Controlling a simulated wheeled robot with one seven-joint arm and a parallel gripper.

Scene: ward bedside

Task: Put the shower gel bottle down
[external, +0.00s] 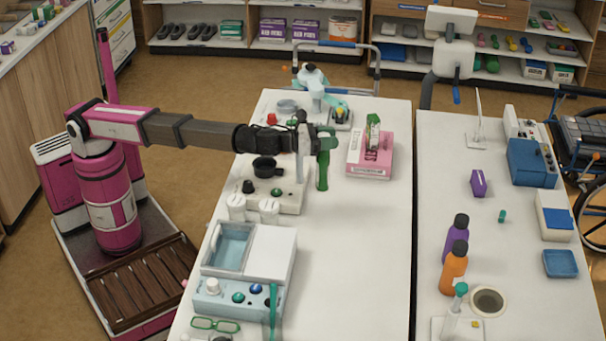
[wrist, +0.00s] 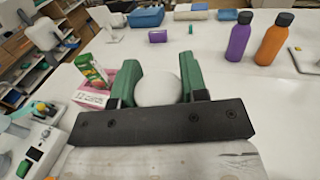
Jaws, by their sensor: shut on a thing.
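In the wrist view my gripper (wrist: 158,82) has green fingers on either side of a pale round shape (wrist: 158,91), which seems to be the end of the held thing. The bottle's base is near the tabletop in the external view; I cannot tell whether it touches.
A pink box (external: 368,166) with a green carton (external: 373,132) on it stands just right of the bottle. Devices line the table's left side. The table (external: 350,250) is clear toward the front right. A second table holds purple (external: 457,232) and orange bottles (external: 453,268).

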